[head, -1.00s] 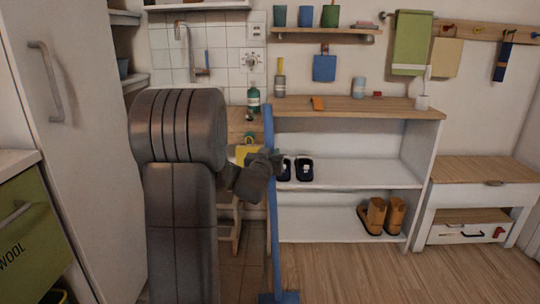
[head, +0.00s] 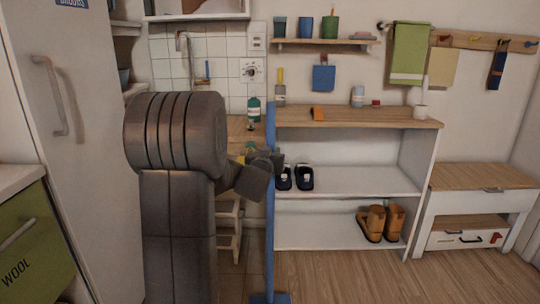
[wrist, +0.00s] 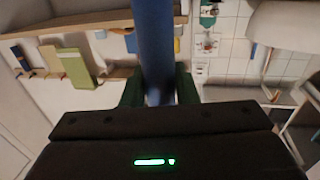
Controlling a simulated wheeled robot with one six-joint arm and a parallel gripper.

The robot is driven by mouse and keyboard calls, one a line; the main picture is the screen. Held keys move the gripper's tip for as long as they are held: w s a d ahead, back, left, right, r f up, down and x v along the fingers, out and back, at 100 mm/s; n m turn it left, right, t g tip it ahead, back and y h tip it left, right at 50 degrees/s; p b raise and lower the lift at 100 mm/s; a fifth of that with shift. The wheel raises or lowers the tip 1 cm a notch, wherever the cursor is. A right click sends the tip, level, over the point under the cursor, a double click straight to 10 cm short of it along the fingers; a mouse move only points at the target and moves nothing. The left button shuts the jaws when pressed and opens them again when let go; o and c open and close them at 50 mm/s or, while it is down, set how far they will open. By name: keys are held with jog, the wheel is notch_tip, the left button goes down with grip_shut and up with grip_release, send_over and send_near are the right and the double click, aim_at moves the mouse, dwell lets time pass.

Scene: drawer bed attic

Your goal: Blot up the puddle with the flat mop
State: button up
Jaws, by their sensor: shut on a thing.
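The flat mop has a long blue handle (head: 270,205) that stands upright in the head view. Its flat blue head (head: 270,298) shows at the bottom edge of that view, at floor level. My gripper (head: 267,162) is shut on the handle partway up. In the wrist view the blue handle (wrist: 153,45) runs between my two green fingers (wrist: 158,92). No puddle shows in either view.
A white shoe shelf (head: 350,182) with dark shoes (head: 304,177) and brown boots (head: 372,222) stands behind the mop. A white bench (head: 480,205) is at right, a tall white cabinet (head: 85,150) at left. Wooden floor (head: 400,280) at front right is clear.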

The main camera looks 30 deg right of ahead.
aim_at(269, 144)
jog(key=shift+r+p, duration=0.9)
jog(key=shift+r, duration=0.8)
